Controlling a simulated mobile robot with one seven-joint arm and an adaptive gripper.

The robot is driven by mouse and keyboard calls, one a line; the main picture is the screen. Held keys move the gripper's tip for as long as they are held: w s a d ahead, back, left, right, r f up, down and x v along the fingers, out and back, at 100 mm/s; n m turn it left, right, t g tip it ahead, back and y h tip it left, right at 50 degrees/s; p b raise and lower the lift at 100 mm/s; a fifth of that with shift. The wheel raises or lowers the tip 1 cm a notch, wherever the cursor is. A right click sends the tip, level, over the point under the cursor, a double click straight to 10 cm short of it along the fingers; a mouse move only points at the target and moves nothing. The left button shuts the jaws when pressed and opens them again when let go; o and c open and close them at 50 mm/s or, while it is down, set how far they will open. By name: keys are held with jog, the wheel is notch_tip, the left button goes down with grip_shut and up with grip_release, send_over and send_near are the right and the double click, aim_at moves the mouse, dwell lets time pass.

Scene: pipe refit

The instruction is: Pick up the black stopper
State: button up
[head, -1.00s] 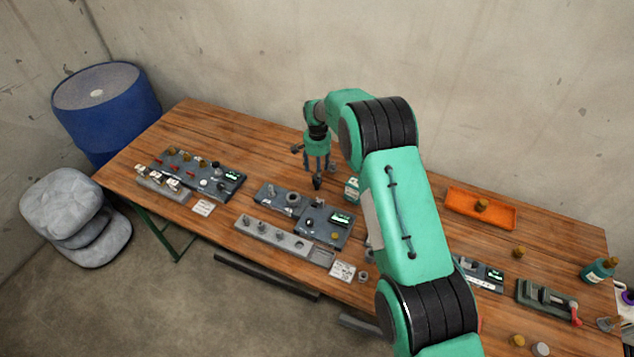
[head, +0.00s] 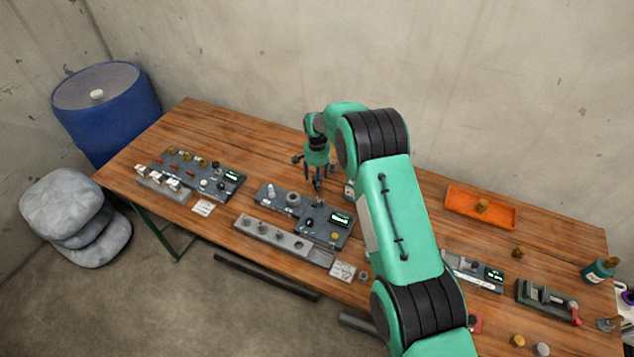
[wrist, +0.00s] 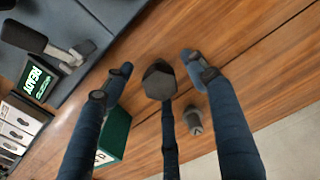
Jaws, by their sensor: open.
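A dark grey-black stopper (wrist: 193,121) stands on the wooden table in the wrist view, between my middle and right fingers and farther off than them. I cannot make it out clearly in the head view, where my gripper and arm cover that area. My gripper (wrist: 158,80) is open with its three fingers spread, and nothing is between the tips. In the head view my gripper (head: 317,183) points down over the table behind the middle grey panel.
A green box (wrist: 114,136) stands close to the stopper. The grey panel with a lit screen (head: 341,218) lies in front of my gripper. An orange tray (head: 480,208) is to the right. Bare wood lies behind and left of my gripper.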

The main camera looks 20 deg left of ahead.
jog(key=c, duration=1.2)
jog(key=shift+r, duration=0.1)
jog(key=shift+r, duration=4.95)
